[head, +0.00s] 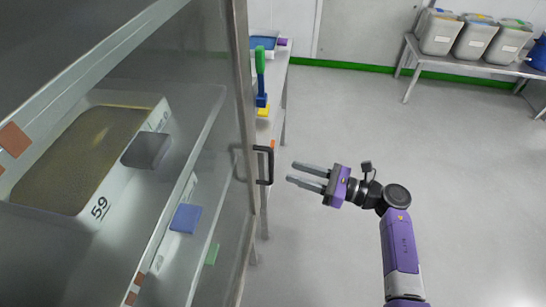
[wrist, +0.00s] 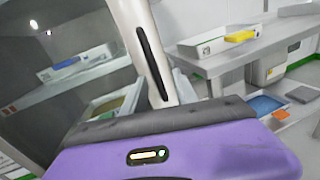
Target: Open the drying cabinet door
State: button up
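The drying cabinet (head: 215,110) fills the left of the head view, with a glass door that looks shut. Trays and blocks show through the glass. A dark bar handle (head: 269,165) stands upright on the door's right edge. The handle also shows in the wrist view (wrist: 152,62), tilted, on a pale door frame (wrist: 137,25). My gripper (head: 306,177) is just right of the handle and points at it. Its two fingers are apart with nothing between them, and a small gap to the handle shows.
A rack (head: 470,64) with several grey bins is at the back right. The floor (head: 470,170) right of the cabinet is clear.

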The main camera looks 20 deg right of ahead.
jog(key=n, duration=0.1)
jog(key=p, duration=0.2)
send_over(271, 181)
jog(key=shift+w+d+y, duration=0.15)
jog(key=shift+w+y, duration=0.15)
grip_shut()
dwell(1.4)
